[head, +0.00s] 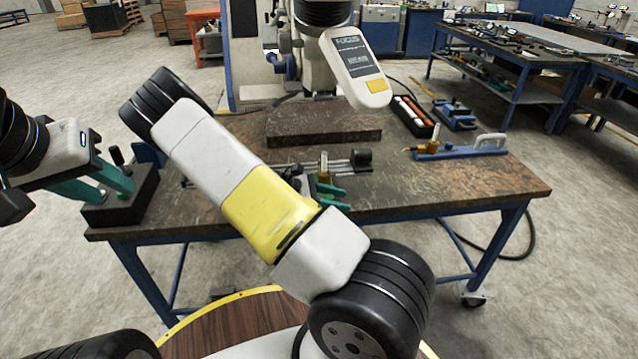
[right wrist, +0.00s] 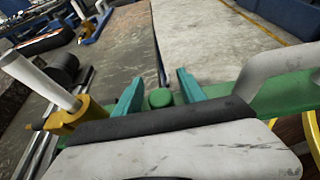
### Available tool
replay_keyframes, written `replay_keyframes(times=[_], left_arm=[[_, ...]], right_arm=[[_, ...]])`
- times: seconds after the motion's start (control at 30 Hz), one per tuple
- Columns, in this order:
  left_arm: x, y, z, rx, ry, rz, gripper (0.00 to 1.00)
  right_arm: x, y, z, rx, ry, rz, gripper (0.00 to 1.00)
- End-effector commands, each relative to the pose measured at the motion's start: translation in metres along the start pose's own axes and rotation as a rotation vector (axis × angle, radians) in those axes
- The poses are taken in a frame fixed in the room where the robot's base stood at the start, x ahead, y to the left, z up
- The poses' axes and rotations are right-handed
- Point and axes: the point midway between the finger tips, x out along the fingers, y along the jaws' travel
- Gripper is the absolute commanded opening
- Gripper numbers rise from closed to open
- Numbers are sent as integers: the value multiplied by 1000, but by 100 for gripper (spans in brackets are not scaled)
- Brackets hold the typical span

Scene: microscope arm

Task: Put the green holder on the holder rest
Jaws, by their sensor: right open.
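The green holder shows in the right wrist view as a green bar (right wrist: 225,88) with a grey handle (right wrist: 285,62) at right and a yellow clamp (right wrist: 80,118) with a white rod at left. In the head view its yellow clamp (head: 323,171) shows; my right arm hides most of the rest. My right gripper (right wrist: 160,85) is open around a green knob, with a finger on each side. Its teal fingertips also show in the head view (head: 332,194). My left gripper (head: 100,190) has its fingers apart at a black block (head: 125,207). I cannot tell which thing is the holder rest.
A dark slab (head: 325,125) lies below the microscope (head: 350,65). Metal rods with a black cylinder (head: 361,158) lie behind the clamp. A blue holder with a grey handle (head: 460,150) and a black tray (head: 410,117) stand at right. The table's front right is clear.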

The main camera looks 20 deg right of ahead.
Motion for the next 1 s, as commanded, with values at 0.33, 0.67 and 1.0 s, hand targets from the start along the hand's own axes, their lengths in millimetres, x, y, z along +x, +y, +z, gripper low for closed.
replay_keyframes(times=[0.33,0.67,1.0], left_arm=[[0,0,0,0,0,0,36],[0,0,0,0,0,0,36],[0,0,0,0,0,0,36]], right_arm=[[-62,1,-1,0,4,4,48],[-114,0,0,1,1,2,48],[-127,-26,26,158,282,-135,48]])
